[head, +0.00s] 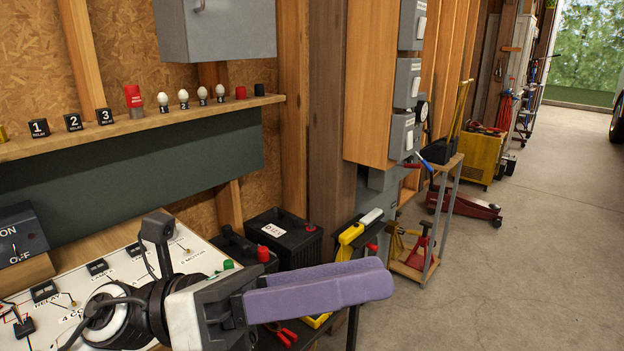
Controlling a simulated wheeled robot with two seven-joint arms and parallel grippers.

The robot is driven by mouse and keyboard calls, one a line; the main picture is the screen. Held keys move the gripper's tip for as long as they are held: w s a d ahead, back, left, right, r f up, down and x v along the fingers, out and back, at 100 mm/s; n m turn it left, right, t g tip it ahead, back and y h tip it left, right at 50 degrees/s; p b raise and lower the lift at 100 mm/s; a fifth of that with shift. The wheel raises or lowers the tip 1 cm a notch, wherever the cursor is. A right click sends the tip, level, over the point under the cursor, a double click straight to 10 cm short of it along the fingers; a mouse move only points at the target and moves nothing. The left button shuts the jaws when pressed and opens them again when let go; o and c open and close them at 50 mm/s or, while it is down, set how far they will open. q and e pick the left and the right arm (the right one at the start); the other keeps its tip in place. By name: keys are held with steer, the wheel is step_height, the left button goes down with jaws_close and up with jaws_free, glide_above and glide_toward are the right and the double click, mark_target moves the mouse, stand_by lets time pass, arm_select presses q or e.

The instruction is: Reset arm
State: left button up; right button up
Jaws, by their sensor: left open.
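My left gripper (376,280) reaches in from the lower left, its long purple fingers pointing right. It is open, and nothing shows between the fingers, which nearly overlap from this angle. It appears in front of the bench's right end, over the white board (200,250) with labelled switches and wires. The gripper and wrist hide part of that board and the bench edge. My right gripper is not in view.
Black batteries (283,238) stand behind the gripper. A wooden shelf (60,142) holds relays, bulbs and a red-topped part. A grey cabinet (215,30) hangs above. A small cart (432,225) and red jack (465,205) stand right. Concrete floor (530,270) is clear.

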arm_select(q)
steer(key=w+a+r+n+t+y, duration=0.1)
steer(key=w+a+n+t+y, duration=0.65)
steer(key=n+t, duration=1.25)
steer(key=w+a+f+n+g+y, duration=0.2)
steer(key=a+f+n+y, duration=0.45)
steer(key=f+n, duration=0.3)
steer(key=w+a+f+n+g+y, duration=0.25)
steer(key=a+f+n+y, duration=0.25)
steer(key=a+f+n, duration=0.4)
steer(key=s+a+f+n+g+y, duration=0.2)
steer(key=s+f+n+g, duration=0.3)
steer(key=f, duration=0.6)
steer(key=s+f+n+g, duration=0.1)
steer(key=s+f+g, duration=0.4)
steer(key=s, duration=0.5)
steer(key=s+f+n+g, duration=0.1)
steer(key=s+f+g, duration=0.1)
steer(key=s+f, duration=0.65)
steer(key=w+d+f+t+h, duration=0.1)
steer(key=d+f+t, duration=0.1)
steer(key=f, duration=0.3)
steer(key=w+d+f+t+h, duration=0.1)
steer(key=w+d+f+t, duration=0.1)
steer(key=f, duration=0.3)
steer(key=shift+w+d+t+h, duration=0.3)
steer(key=shift+d+t+h, duration=0.1)
steer(key=shift+d+t, duration=0.15)
